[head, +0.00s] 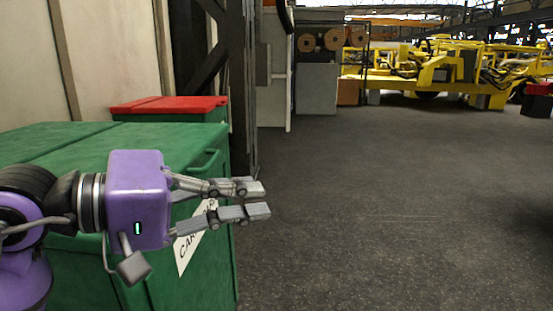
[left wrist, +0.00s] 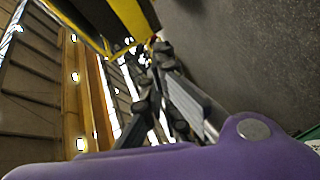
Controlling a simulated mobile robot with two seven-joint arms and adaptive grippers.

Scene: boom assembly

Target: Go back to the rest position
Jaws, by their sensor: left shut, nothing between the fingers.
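My left gripper (head: 268,199) reaches in from the left in the head view, with its purple housing and grey fingers pointing right. The fingers are close together with nothing between them. It is in front of a green bin (head: 206,262) with a white label, and partly covers that label. In the left wrist view the gripper's fingers (left wrist: 152,48) extend away from the purple housing and hold nothing. My right gripper is not in view.
A second bin with a red lid (head: 168,104) stands behind the green one. A dark steel column (head: 242,100) rises beside it. Yellow machinery (head: 440,70) stands at the back. The grey floor (head: 400,200) on the right is clear.

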